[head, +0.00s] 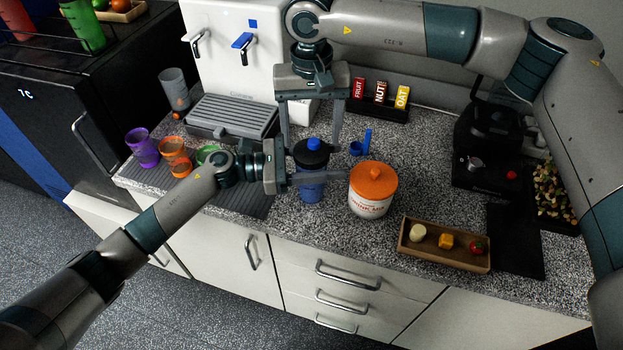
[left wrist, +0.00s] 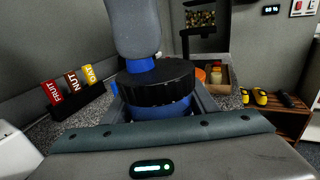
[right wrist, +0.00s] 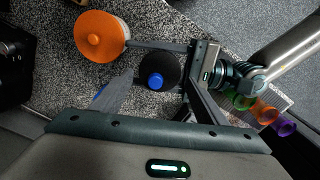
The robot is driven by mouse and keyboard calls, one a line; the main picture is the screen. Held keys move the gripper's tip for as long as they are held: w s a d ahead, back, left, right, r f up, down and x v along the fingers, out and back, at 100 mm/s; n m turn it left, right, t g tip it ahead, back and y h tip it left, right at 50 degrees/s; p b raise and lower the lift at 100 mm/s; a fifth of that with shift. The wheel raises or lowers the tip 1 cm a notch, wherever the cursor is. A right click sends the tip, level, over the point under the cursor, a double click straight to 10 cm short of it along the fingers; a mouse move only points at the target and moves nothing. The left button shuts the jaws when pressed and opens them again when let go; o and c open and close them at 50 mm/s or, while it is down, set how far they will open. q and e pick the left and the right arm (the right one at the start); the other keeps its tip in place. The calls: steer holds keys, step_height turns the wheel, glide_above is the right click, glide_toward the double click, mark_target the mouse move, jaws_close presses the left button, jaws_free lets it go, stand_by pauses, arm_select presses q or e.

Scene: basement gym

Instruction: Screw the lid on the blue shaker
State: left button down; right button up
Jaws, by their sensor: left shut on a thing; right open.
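The blue shaker (head: 311,190) stands upright on the speckled counter. A black lid (head: 311,153) with a blue cap sits on its top; I cannot tell how tight it is. The lid fills the middle of the left wrist view (left wrist: 160,85) and shows from above in the right wrist view (right wrist: 164,68). My left gripper (head: 314,179) is shut on the shaker's body from the left. My right gripper (head: 311,146) points down from above, open, with one finger on either side of the lid. I see gaps between its fingers and the lid.
An orange-lidded drink-mix jar (head: 372,190) stands close to the right of the shaker. A blue scoop (head: 361,143) lies behind. A wooden tray (head: 445,258) is at front right. Coloured cups (head: 143,147) and a white dispenser (head: 232,70) are left. A bar box (head: 378,109) stands behind.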

mark_target(311, 151)
steer(key=shift+f, duration=2.05)
